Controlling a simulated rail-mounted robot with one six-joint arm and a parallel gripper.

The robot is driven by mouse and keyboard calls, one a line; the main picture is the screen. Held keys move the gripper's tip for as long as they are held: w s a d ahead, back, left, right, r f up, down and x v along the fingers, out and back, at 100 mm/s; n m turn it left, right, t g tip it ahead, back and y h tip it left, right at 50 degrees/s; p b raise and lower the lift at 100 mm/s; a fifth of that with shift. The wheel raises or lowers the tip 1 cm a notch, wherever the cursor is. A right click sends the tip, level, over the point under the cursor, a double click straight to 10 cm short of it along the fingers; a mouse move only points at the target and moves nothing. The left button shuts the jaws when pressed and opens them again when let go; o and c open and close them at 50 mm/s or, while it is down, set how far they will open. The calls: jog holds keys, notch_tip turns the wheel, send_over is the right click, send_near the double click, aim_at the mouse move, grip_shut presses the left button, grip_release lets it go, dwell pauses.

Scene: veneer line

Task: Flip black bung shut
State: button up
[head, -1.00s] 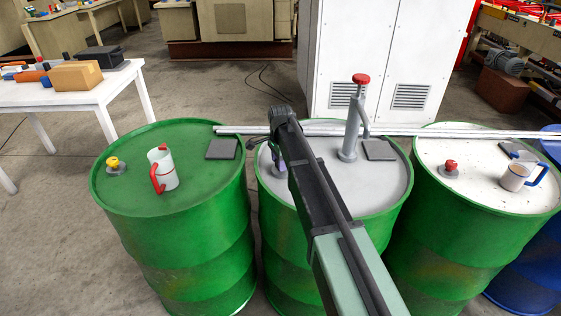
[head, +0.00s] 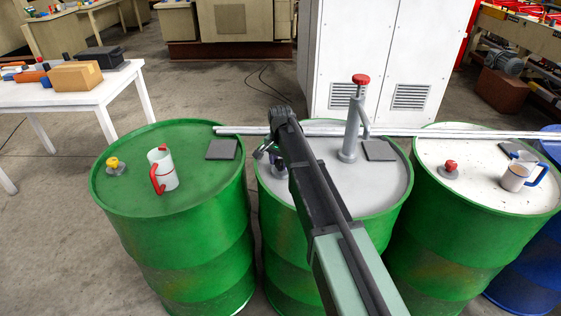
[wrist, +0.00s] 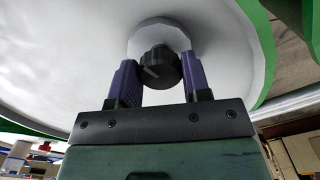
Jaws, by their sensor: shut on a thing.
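The black bung (wrist: 161,69) is a round knob with a pale line across its face, set in front of a light grey faceted collar (wrist: 158,35) on the pale drum lid (wrist: 80,70). My gripper (wrist: 157,62) has its two purple-padded fingers closed on either side of the bung in the wrist view. In the head view my gripper (head: 267,153) is at the left part of the middle green drum's grey lid (head: 330,190). My arm hides the bung there, so I cannot clearly make it out.
A grey pump with a red knob (head: 361,79) and a dark square pad (head: 379,150) stand on the same lid. The left drum (head: 130,200) carries a white jug (head: 163,170) and a yellow bung (head: 114,164). The right drum carries a red bung (head: 451,166) and a mug (head: 515,177).

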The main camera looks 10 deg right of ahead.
jog(key=n, duration=1.3)
jog(key=shift+d+n, duration=0.1)
jog(key=shift+n, duration=2.1)
jog(key=o, duration=0.9)
jog(key=shift+r, duration=0.1)
